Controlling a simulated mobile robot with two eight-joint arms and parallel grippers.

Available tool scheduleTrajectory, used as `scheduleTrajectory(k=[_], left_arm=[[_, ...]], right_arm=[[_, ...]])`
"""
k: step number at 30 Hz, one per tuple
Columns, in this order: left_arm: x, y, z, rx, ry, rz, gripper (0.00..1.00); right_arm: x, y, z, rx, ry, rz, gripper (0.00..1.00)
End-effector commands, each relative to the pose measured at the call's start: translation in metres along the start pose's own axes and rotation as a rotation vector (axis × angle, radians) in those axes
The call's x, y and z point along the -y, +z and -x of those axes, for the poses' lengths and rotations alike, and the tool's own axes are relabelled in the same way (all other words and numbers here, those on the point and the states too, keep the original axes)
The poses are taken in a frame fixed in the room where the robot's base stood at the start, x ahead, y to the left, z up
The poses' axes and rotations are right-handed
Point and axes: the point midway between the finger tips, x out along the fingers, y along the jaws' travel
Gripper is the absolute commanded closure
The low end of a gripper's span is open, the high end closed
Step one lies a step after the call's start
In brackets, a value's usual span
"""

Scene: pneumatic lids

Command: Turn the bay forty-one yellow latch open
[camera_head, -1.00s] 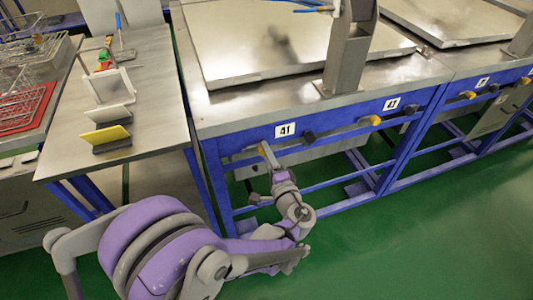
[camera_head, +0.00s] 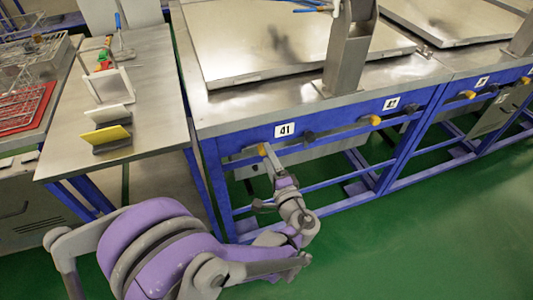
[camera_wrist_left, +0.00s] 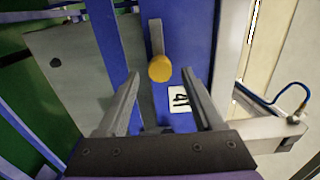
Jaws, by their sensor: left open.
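The yellow latch (camera_wrist_left: 160,69) of bay forty-one sits on the blue frame rail, beside the white "41" label (camera_wrist_left: 180,98). In the left wrist view it lies just beyond and between my two left fingertips, apart from them. In the head view the yellow latch (camera_head: 262,150) shows left of the "41" label (camera_head: 285,129), partly hidden by my gripper. My left gripper (camera_head: 269,160) reaches up to it from below; it also shows in the left wrist view (camera_wrist_left: 165,82), open and empty. My right gripper is not in view.
A steel side table (camera_head: 70,120) with holders stands at the left. The green floor (camera_head: 420,220) in front is clear.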

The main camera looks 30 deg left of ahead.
Motion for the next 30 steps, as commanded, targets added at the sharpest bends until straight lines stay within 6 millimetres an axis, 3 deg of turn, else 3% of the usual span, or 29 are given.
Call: scheduleTrajectory(k=[6, 12, 18, 30], left_arm=[[0.001, -0.001, 0.047, -0.006, 0.001, 0.001, 0.32], [0.0, -0.001, 0.079, -0.004, 0.001, 0.001, 0.32], [0.0, 0.001, 0.089, 0.0, 0.001, 0.0, 0.32], [0.0, 0.001, 0.089, 0.0, 0.001, 0.0, 0.32]], right_arm=[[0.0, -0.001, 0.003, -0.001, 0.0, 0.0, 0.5], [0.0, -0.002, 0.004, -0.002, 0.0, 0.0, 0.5], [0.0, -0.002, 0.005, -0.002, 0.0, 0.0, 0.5], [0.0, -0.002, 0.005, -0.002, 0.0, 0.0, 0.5]])
